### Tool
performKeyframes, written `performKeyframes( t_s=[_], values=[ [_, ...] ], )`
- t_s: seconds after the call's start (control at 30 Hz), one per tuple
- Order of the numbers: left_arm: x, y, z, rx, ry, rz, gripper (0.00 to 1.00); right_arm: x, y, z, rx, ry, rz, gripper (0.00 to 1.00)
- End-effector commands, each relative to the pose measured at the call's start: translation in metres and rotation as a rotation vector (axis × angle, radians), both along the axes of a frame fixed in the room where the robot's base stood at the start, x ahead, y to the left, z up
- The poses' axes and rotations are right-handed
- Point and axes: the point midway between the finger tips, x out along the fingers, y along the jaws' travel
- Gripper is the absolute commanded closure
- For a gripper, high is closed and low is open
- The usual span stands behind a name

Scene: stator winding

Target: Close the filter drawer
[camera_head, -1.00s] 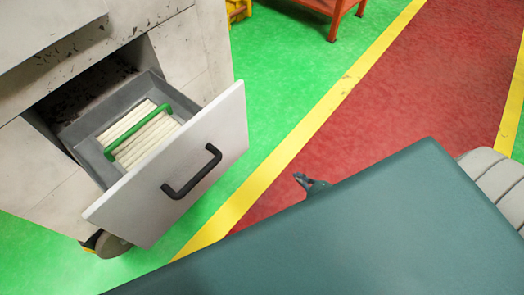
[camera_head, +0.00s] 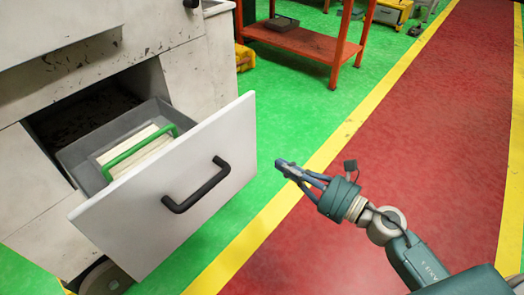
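The filter drawer (camera_head: 130,222) is pulled out of the pale, scuffed cabinet at the left. Its white front carries a black bar handle (camera_head: 203,190). Inside its grey tray lie cream filter pieces (camera_head: 150,147) with a green handle (camera_head: 135,150) across them. My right gripper (camera_head: 287,168) is to the right of the drawer front, apart from it and touching nothing that I can see. Its fingers are seen from the side, and whether they are open or shut is unclear. My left gripper is not in view.
The cabinet (camera_head: 192,70) surrounds the open drawer bay, with a wheel (camera_head: 108,280) below. A red-orange metal rack (camera_head: 338,55) stands at the back, with yellow items behind. Green floor and a red lane (camera_head: 430,130) edged by yellow lines lie clear to the right.

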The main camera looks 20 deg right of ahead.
Motion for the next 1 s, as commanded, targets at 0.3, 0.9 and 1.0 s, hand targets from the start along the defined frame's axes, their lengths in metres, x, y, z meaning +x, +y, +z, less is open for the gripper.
performKeyframes(
  t_s=[0.3, 0.9, 1.0],
  values=[
    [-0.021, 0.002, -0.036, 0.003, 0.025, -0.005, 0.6, 0.05, 0.035, 0.002, 0.002, 0.0, -0.002, 1.0],
    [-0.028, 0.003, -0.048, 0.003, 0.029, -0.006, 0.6, 0.064, 0.046, -0.001, 0.002, 0.003, -0.002, 1.0],
    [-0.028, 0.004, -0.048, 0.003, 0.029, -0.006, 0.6, 0.065, 0.047, -0.001, 0.002, 0.003, -0.002, 1.0]
  ],
)
